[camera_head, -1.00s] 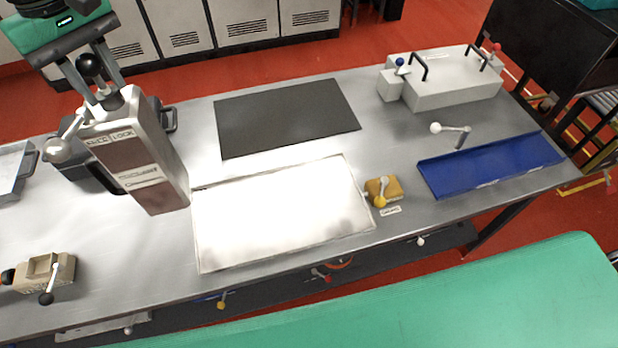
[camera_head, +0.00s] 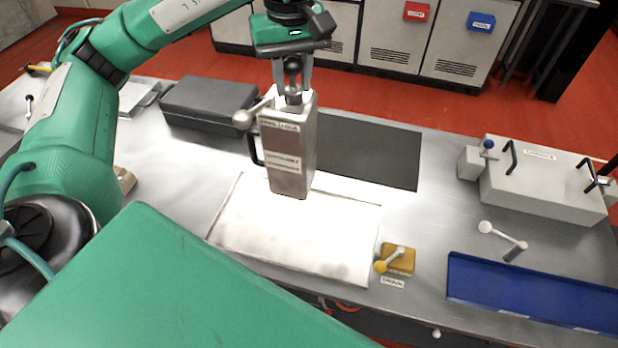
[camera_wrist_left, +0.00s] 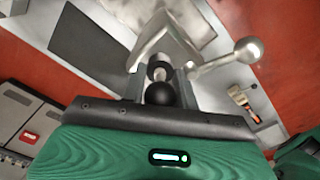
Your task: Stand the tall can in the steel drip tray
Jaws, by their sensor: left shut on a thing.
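The tall can (camera_head: 288,155) is a boxy steel can with labels on its front, a round black knob on top and a ball-ended lever at its upper left. My left gripper (camera_head: 293,92) is shut on the top of the can, which hangs roughly upright below it. In the left wrist view the can (camera_wrist_left: 172,42) shows from above, between the fingers (camera_wrist_left: 160,80). The steel drip tray (camera_head: 300,240) is a shallow, bright rectangle on the bench. The can's base overlaps the tray's back part; I cannot tell whether it touches. My right gripper is not in view.
A dark mat (camera_head: 370,155) lies behind the tray. A dark grey case (camera_head: 208,105) stands at the back left. A yellow block with a lever (camera_head: 398,260) is right of the tray, near a blue tray (camera_head: 535,290) and a grey box (camera_head: 550,180).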

